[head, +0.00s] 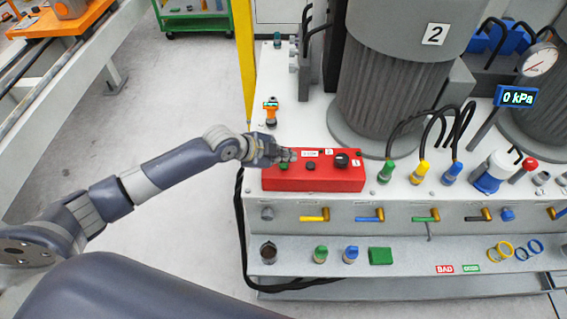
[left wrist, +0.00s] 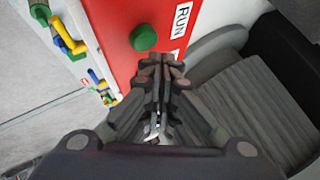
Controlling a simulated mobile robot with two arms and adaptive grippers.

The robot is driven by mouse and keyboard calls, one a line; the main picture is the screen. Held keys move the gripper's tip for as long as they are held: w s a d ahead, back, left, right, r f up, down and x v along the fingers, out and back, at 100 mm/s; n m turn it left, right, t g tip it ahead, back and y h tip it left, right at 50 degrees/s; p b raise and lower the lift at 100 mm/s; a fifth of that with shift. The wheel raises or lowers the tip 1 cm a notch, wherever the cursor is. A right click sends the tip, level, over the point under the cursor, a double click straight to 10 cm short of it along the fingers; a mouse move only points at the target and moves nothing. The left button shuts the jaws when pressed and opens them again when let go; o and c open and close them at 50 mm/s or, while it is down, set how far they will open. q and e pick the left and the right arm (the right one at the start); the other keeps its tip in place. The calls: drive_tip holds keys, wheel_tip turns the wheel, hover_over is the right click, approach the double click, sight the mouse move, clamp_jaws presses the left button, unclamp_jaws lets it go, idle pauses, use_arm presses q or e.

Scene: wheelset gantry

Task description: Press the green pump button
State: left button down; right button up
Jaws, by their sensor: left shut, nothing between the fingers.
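The green pump button (left wrist: 143,38) is round and sits on the face of a red control box (left wrist: 112,20), beside a white RUN label (left wrist: 181,22). In the head view the red box (head: 335,181) stands on the bench front, with a green button (head: 284,167) near its left end. My left gripper (head: 290,155) reaches in from the left over that end of the box. In the left wrist view my left gripper (left wrist: 162,62) is shut and empty, its fingertips just below the green button in the picture. I cannot tell whether they touch the box. My right gripper is not in view.
A black knob (head: 342,160) is on the box's right part. A large ribbed cylinder (head: 385,95) stands close behind it. Green, yellow and blue fittings (head: 422,171) stand to its right. A blue display (head: 517,96) reads 0 kPa. The floor left of the bench is clear.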

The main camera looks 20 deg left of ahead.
use_arm(q)
drive_tip(key=shift+f, duration=0.45)
drive_tip(key=shift+f+b, duration=0.55)
drive_tip(key=shift+b, duration=0.05)
idle(0.6)
drive_tip(key=shift+r, duration=0.15)
drive_tip(key=shift+r+p, duration=0.4)
drive_tip(key=shift+p, duration=0.1)
drive_tip(key=shift+r+p, duration=0.3)
drive_tip(key=shift+r, duration=0.1)
